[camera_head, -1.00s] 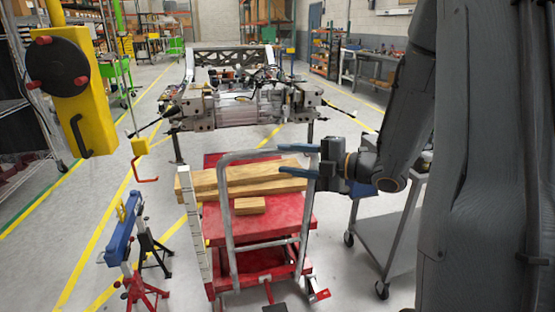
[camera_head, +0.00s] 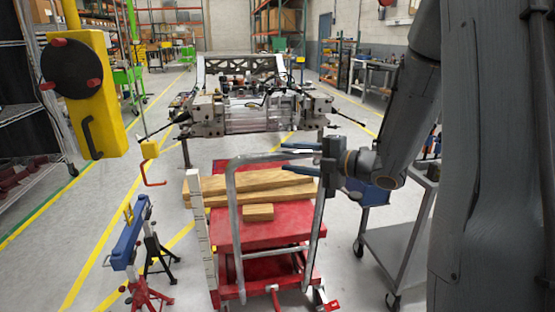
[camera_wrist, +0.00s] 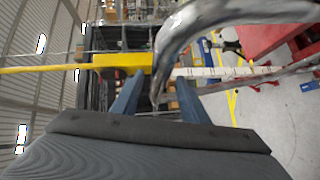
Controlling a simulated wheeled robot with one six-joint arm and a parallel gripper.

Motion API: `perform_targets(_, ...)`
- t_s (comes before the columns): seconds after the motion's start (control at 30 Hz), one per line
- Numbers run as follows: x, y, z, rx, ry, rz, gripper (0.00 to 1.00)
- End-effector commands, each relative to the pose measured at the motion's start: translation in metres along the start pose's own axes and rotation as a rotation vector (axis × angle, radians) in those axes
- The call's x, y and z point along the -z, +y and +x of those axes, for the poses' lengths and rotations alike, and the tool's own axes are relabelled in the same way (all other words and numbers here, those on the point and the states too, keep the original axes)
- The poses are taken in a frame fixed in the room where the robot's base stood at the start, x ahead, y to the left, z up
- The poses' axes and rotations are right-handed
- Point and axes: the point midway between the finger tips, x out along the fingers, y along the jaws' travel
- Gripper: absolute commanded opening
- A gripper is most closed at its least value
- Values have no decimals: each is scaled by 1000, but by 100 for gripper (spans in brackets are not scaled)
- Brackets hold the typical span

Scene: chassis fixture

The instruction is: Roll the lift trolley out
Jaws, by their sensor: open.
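The red lift trolley (camera_head: 228,228) stands on the floor with its grey tube handle (camera_head: 231,205) towards me. Long wooden planks (camera_head: 262,193) and a short wood block (camera_head: 258,212) lie on its red deck. My gripper (camera_head: 297,158) is open at the handle's upper right corner, its blue fingers pointing left. In the wrist view the shiny handle tube (camera_wrist: 178,40) curves close in front of the fingers and passes by the gap of my open gripper (camera_wrist: 158,76). I cannot tell whether a finger touches it.
The chassis assembly (camera_head: 250,112) stands on supports behind the trolley. A blue stand (camera_head: 128,233) with red and black legs is left of the trolley. A yellow hanging control unit (camera_head: 88,90) is at upper left. A grey cart (camera_head: 398,240) stands close on the right.

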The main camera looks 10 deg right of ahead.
Motion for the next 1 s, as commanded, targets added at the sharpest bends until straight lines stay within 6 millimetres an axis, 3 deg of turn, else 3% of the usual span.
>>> perform_targets(0.4,2,1,58,1,3,-1,40)
perform_targets(0.8,1,1,67,0,0,-1,40)
perform_targets(1.0,1,1,66,0,0,-1,8)
